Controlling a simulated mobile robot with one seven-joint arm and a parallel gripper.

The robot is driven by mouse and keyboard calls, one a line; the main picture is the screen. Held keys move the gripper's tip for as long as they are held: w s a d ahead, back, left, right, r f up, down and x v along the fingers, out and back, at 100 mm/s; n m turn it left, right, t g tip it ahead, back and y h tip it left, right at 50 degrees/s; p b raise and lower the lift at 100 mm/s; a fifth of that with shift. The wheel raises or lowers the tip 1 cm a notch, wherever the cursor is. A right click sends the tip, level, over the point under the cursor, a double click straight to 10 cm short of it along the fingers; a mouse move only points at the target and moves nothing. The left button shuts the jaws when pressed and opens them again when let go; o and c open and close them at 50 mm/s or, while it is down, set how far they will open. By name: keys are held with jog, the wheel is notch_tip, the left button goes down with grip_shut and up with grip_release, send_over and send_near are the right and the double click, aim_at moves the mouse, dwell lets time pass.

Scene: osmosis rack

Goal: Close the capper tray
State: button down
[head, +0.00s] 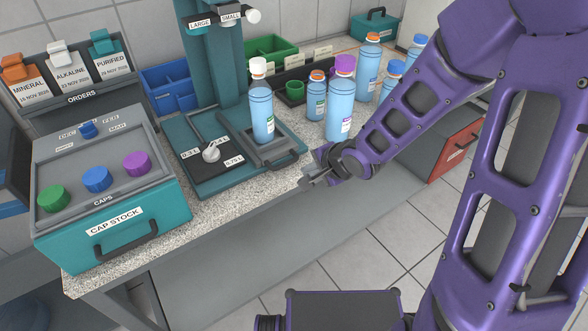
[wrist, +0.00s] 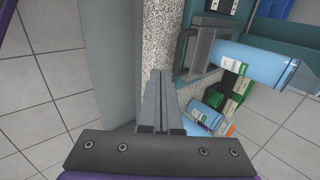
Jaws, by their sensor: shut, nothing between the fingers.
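The capper tray (head: 272,147) is a grey sliding tray with a dark handle (head: 286,160) at the front of the teal capper base (head: 205,185). It sticks out to about the base's front edge; I cannot tell exactly how far. A blue bottle with a white cap (head: 262,112) stands upright on it. My gripper (head: 306,183) is just in front of and right of the handle, apart from it, with its fingers together and empty. In the wrist view the shut fingers (wrist: 160,78) point along the counter edge, and the handle (wrist: 182,54) lies just beyond them to the right.
Several blue bottles, one with a purple cap (head: 341,108), stand right of the tray. A teal cap stock box (head: 115,215) with coloured knobs is at the left. The speckled counter (head: 210,208) is clear in front of the base. Open floor lies before the counter.

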aim_at(266, 136)
jog(key=w+a+f+b, duration=0.2)
jog(key=w+a+f, duration=0.1)
jog(key=w, duration=0.2)
jog(key=shift+w+a+f+b, duration=0.15)
jog(key=shift+a+f+b, duration=0.15)
jog(key=shift+b, duration=0.1)
jog(key=w+a, duration=0.2)
jog(key=w, duration=0.2)
jog(key=w+a, duration=0.6)
jog(key=w, duration=0.1)
jog(key=shift+w+f, duration=0.1)
jog(key=shift+w, duration=0.25)
jog(key=shift+w+a+b, duration=0.35)
jog(key=shift+w+a, duration=0.1)
jog(key=shift+w, duration=0.35)
jog(key=shift+w+a, duration=0.1)
jog(key=shift+r, duration=0.2)
